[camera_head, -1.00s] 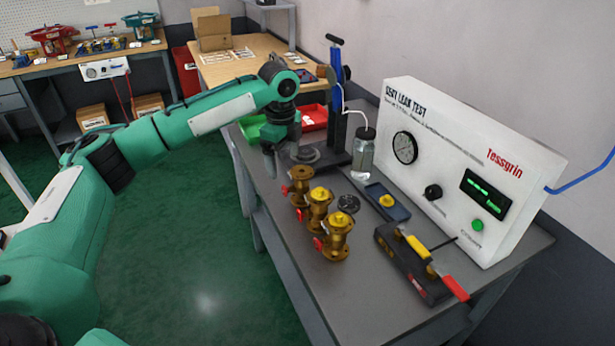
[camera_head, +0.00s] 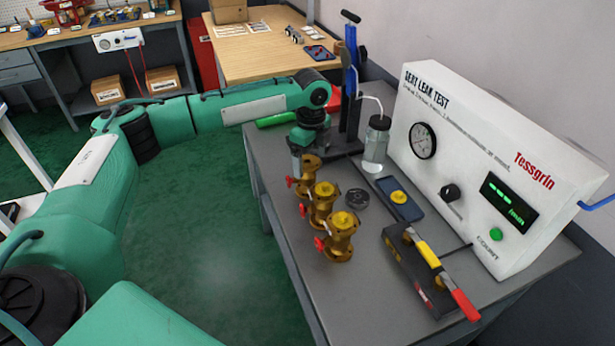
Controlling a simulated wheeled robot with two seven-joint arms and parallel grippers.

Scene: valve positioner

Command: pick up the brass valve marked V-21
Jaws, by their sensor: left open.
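Three brass valves with red handles stand in a row on the grey bench: a far one (camera_head: 309,172), a middle one (camera_head: 322,203) and a near one (camera_head: 341,238). Their markings are too small to read, so I cannot tell which is V-21. My left gripper (camera_head: 297,172) is at the far valve, pointing down, beside its left and upper side; its fingers are small and partly merge with the valve. It is open, and I cannot tell whether it touches the valve. My right gripper is not in view.
A black disc (camera_head: 357,198) lies right of the middle valve. A blue-grey tray (camera_head: 411,208) with a yellow part, a black clamp fixture (camera_head: 422,270) and the white leak tester (camera_head: 470,160) stand to the right. The bench front is clear.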

